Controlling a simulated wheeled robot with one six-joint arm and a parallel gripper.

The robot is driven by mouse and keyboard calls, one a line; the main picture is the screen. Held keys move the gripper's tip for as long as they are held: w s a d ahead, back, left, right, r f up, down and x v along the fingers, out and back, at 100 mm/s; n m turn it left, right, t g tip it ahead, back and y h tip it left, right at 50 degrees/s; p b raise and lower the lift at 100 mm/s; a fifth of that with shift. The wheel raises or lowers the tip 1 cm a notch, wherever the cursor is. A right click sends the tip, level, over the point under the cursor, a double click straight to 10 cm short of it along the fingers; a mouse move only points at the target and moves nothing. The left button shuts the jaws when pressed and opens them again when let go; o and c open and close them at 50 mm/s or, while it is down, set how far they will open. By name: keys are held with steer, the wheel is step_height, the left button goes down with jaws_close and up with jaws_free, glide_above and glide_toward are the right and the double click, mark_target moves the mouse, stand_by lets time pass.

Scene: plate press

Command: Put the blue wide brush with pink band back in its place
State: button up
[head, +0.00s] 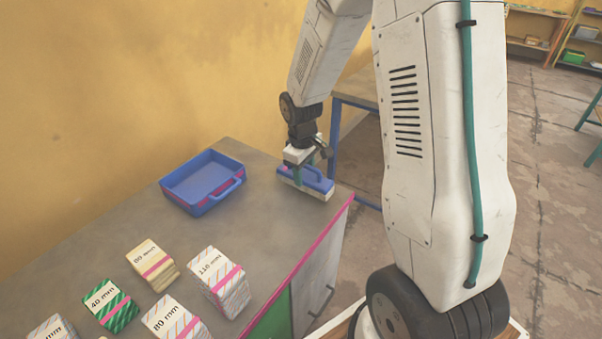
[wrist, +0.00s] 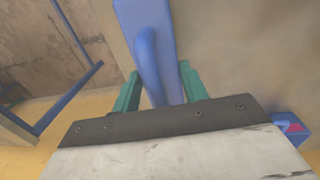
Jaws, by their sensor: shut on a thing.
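My gripper (head: 306,174) is shut on the blue wide brush (head: 318,181), at the far right corner of the table. In the wrist view the green fingers (wrist: 160,92) stand on either side of the blue handle (wrist: 146,50). Whether the brush touches the tabletop or hangs just above it, I cannot tell. A blue tray (head: 179,200) with a pink stripe and an empty-looking inside stands left of the brush.
Several banded stacks with size labels, such as one marked 110 mm (head: 219,279) and a green one (head: 111,305), stand on the near part of the grey table (head: 110,225). A yellow wall (head: 110,80) runs along the left. The tabletop between tray and brush is bare.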

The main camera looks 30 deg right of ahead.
steer(key=shift+f, duration=0.7)
steer(key=shift+f, duration=0.1)
steer(key=o, duration=1)
steer(key=shift+o, duration=0.2)
step_height(320, 180, up, 12)
steer(key=a, duration=0.1)
steer(key=s+a+r+m, duration=0.1)
steer(key=s+a+r, duration=0.2)
steer(key=s, duration=0.6)
steer(key=s+a+r+m, duration=0.2)
steer(key=s+r, duration=0.3)
steer(key=s, duration=0.4)
steer(key=s+a+r+m+t, duration=0.1)
steer(key=s+a+r, duration=0.3)
steer(key=s, duration=0.4)
steer(key=shift+s+a+m+y, duration=0.3)
steer(key=shift+s+y, duration=0.1)
